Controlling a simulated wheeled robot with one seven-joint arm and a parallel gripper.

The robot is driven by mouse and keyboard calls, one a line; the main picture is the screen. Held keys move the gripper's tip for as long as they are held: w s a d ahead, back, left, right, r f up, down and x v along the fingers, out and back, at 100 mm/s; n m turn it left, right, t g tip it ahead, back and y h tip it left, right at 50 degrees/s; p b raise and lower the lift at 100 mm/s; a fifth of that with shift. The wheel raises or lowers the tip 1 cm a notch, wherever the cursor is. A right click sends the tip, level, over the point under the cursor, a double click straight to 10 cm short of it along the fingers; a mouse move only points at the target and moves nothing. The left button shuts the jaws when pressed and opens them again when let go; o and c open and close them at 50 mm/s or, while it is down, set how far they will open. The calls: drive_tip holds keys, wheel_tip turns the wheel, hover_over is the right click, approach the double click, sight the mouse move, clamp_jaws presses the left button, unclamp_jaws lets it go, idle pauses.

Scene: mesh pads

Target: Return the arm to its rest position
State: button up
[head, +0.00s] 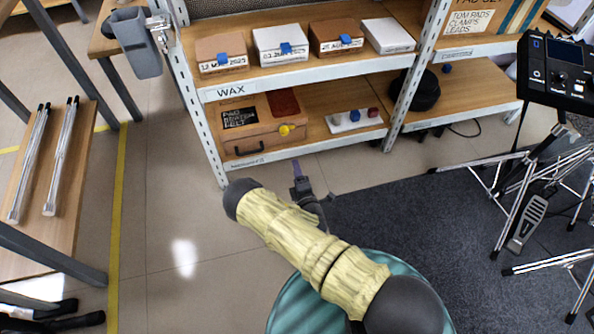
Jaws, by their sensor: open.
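My arm stretches from the lower right of the head view toward the upper left, in pale yellow sleeves with dark joints. My gripper (302,186) shows small and dark just beyond the arm, in front of the shelf unit, with a purplish tip pointing up. Its jaws are open, and I see nothing held between them. Part of the gripper and wrist is hidden behind the yellow sleeve.
A metal shelf unit (309,151) holds labelled boxes, a brown case (262,140) and a white block with knobs (353,121). An electronic drum stand (533,215) stands right on a dark carpet (411,208). A wooden bench (48,185) is left. Tiled floor lies clear between.

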drive_tip(key=shift+w, duration=0.1)
idle(0.3)
drive_tip(key=w+d+r+m+g+h+p, duration=0.25)
drive_tip(key=d+r+m+g, duration=0.2)
drive_tip(key=r+m, duration=0.35)
drive_tip(key=w+d+r+m+g+h+p, duration=0.1)
drive_tip(key=d+r+m+g+h, duration=0.3)
drive_tip(key=r+m, duration=0.4)
drive_tip(key=s+d+r+m+g+y+p, duration=0.1)
drive_tip(key=s+d+r+m+g, duration=0.25)
drive_tip(key=s+r, duration=0.85)
drive_tip(key=s+d+r+m+g+y+p, duration=0.1)
drive_tip(key=s+d+r+m+g+p, duration=0.2)
drive_tip(key=s+r, duration=0.85)
drive_tip(key=w+p+v, duration=0.2)
drive_tip(key=p+v, duration=1)
drive_tip(key=w+a+r+p+v, duration=0.1)
drive_tip(key=w+p+v, duration=0.2)
drive_tip(key=p+v, duration=0.9)
drive_tip(key=w+p+v, duration=0.2)
drive_tip(key=p+v, duration=1)
drive_tip(key=shift+s+r+p, duration=0.15)
drive_tip(key=shift+r+p, duration=0.15)
drive_tip(key=shift+r, duration=0.4)
drive_tip(key=shift+d+h, duration=0.1)
drive_tip(key=shift+h, duration=0.15)
